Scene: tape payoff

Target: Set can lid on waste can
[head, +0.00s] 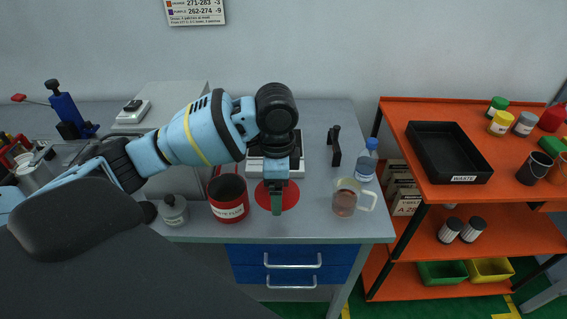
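The waste can (229,211) is a dark red open-topped can with a white label, standing upright near the front of the grey bench. Its dark inside shows. A flat red disc (291,196), which looks like the can lid, is just right of the can. My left gripper (277,208) points down over the middle of this disc and hides part of it. Its fingers are seen edge-on, so I cannot tell whether they grip the lid, or whether the disc lies on the bench or is slightly raised. My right gripper is not in view.
A glass mug (345,198) with brown liquid and a water bottle (367,160) stand right of the disc. A small lidded metal pot (173,211) is left of the can. An orange shelf cart (447,194) with a black waste tray (449,178) stands at right.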

